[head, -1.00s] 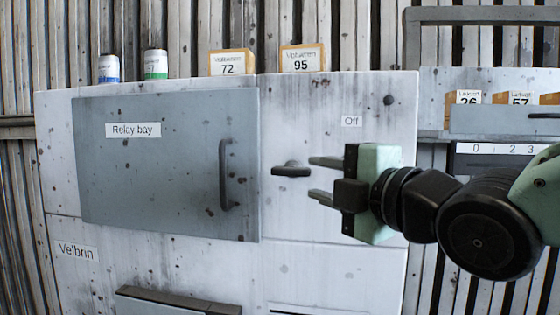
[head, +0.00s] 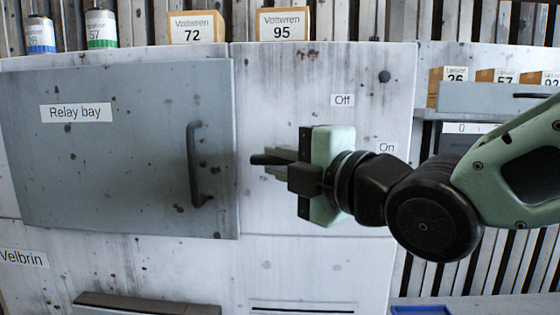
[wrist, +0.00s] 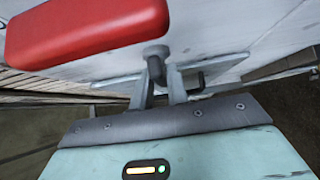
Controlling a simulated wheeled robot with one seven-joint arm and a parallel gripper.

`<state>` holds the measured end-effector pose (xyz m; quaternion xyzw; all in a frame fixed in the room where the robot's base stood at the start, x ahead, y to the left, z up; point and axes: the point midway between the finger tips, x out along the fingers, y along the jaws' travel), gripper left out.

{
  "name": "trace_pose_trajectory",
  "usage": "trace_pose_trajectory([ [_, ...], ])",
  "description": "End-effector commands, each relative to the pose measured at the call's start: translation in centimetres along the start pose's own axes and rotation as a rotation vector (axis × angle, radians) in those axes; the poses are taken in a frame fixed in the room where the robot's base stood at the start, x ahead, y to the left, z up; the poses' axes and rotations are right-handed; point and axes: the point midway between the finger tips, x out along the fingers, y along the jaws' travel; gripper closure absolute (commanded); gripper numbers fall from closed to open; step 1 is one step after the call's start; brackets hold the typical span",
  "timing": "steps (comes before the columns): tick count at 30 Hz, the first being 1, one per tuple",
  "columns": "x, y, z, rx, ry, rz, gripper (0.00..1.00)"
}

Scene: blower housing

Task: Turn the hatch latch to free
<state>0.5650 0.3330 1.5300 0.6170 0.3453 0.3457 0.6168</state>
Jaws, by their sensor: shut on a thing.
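The hatch latch (head: 262,159) is a small dark bar on the pale cabinet face, just right of the grey Relay bay hatch (head: 110,190). Its left end sticks out past my fingertips and looks about horizontal. My gripper (head: 278,163) reaches in from the right and is shut on the latch. The fingers hide most of it. In the wrist view my gripper (wrist: 163,82) has both fingers at a dark part by the panel. The hatch looks closed, with a dark upright handle (head: 196,165).
An "Off" label (head: 342,100) and "On" label (head: 387,147) are near my gripper. Boxes (head: 282,24) and cans stand on top.

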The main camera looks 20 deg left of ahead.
Motion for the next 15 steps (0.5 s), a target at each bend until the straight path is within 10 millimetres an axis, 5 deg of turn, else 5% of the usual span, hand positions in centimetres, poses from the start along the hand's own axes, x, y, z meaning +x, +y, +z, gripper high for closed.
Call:
trace_pose_trajectory([
  [15,-0.03,-0.9,0.05,0.049,-0.001,0.052,1.0],
])
